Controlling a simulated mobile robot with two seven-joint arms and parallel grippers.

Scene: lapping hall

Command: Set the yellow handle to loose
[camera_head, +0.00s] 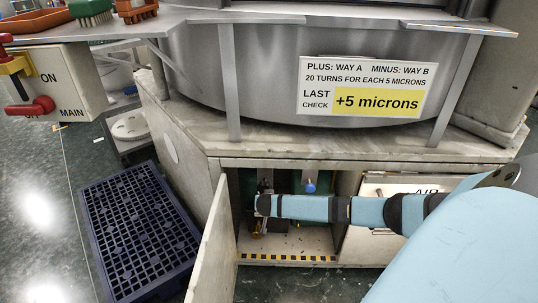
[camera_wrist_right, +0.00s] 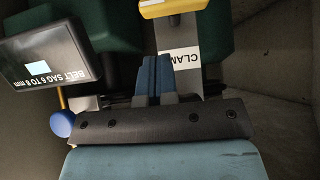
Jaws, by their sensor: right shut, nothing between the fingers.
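The yellow handle (camera_wrist_right: 163,8) is cut off by the top edge of the right wrist view. The "loose" setting cannot be read. Whether the fingers touch the bar cannot be told. In the head view my right arm reaches into the open cabinet under the machine, and its fingers cannot be made out. My left gripper is not in view.
A gauge box (camera_wrist_right: 50,62) reading "BELT SAG 6 TO 8 mm" and a blue knob (camera_wrist_right: 62,124) lie left of the gripper. The open cabinet door (camera_head: 214,245) and striped sill (camera_head: 287,257) bound the opening. A blue crate (camera_head: 140,230) stands on the floor.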

